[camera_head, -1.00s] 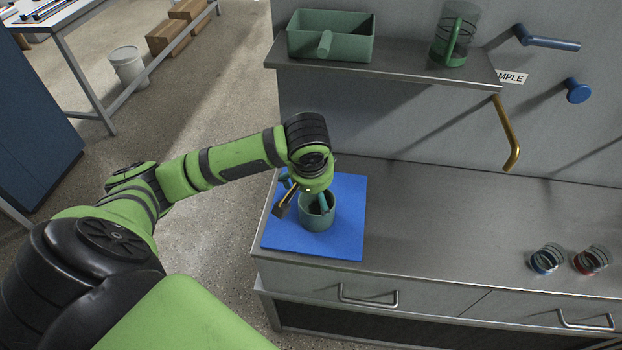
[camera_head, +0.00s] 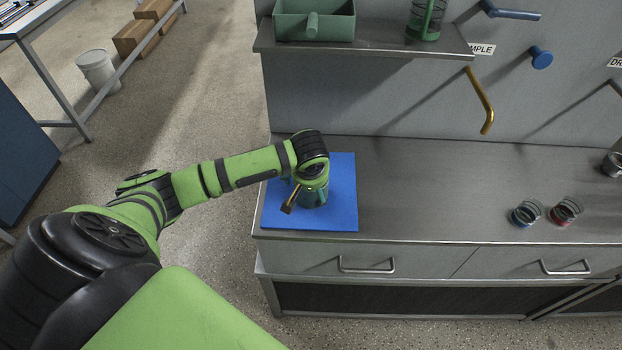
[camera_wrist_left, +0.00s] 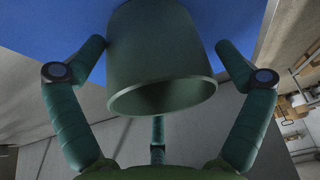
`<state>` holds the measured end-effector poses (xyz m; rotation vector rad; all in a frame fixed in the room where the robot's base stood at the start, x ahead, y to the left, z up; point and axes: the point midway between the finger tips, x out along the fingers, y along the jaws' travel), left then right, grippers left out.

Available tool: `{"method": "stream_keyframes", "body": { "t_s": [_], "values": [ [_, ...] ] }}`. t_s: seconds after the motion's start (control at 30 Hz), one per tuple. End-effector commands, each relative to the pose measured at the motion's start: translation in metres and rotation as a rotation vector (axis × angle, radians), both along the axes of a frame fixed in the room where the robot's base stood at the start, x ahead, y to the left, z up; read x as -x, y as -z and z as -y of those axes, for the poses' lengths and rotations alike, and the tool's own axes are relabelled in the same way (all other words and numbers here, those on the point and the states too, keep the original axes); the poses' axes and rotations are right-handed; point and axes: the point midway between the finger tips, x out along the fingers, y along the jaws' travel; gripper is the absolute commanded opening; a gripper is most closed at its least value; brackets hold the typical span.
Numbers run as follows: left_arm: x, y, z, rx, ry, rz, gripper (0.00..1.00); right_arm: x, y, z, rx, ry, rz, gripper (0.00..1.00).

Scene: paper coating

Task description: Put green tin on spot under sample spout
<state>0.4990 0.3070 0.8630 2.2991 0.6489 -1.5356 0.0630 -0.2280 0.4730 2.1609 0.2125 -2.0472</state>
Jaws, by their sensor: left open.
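The green tin (camera_head: 318,197) stands on the blue mat (camera_head: 342,215) at the left end of the counter, mostly hidden by my wrist in the head view. My left gripper (camera_head: 309,184) is over it. In the left wrist view, the open fingers of my left gripper (camera_wrist_left: 161,48) stand either side of the tin (camera_wrist_left: 160,60), with its open rim facing the camera. Gaps show beside the tin, though contact at the tips cannot be told. The brass sample spout (camera_head: 481,100) hangs from the wall at right, below a partly hidden label. My right gripper is not in view.
The steel counter (camera_head: 420,190) is bare below the spout. Two small glass cups, one blue-based (camera_head: 524,212) and one red-based (camera_head: 566,211), stand further right. A shelf (camera_head: 370,45) above holds a green tray (camera_head: 335,22) and a green-handled glass (camera_head: 426,20).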

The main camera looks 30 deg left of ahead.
Motion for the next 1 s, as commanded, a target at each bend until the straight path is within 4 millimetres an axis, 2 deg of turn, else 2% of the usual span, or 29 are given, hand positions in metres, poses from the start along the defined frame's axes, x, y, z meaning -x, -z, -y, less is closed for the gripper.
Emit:
{"method": "stream_keyframes", "body": {
  "t_s": [0.07,0.1,0.17,0.2,0.23,0.37,0.4,0.67,0.87,0.97,1.0],
  "values": [
    [0.0,0.0,0.0,0.001,0.0,0.0,1.0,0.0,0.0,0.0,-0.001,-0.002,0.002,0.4],
    [0.0,0.0,0.0,0.001,0.0,0.0,0.96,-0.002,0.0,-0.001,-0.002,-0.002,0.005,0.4],
    [0.0,0.0,0.0,0.001,0.0,0.0,0.72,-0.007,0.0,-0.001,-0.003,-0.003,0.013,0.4],
    [0.0,0.0,0.0,0.001,0.0,0.0,0.56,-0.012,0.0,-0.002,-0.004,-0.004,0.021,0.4],
    [0.0,0.0,0.0,0.0,0.0,0.0,0.51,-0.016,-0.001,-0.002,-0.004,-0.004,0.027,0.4],
    [0.0,-0.001,0.0,-0.001,0.0,0.001,0.51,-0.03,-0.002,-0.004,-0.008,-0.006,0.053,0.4],
    [0.0,-0.001,0.0,-0.001,0.0,0.001,0.45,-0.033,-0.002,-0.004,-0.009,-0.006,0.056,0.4],
    [0.0,-0.003,0.0,-0.001,0.0,0.001,0.45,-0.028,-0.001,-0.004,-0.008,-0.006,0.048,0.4],
    [-0.001,-0.023,0.0,0.0,0.001,0.005,0.45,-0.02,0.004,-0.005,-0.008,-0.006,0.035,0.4],
    [-0.002,-0.042,0.0,0.002,0.0,0.007,0.45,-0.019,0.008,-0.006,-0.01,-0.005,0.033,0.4],
    [-0.005,-0.046,0.011,0.006,0.004,0.007,0.45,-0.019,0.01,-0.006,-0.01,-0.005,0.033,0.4]
  ]
}}
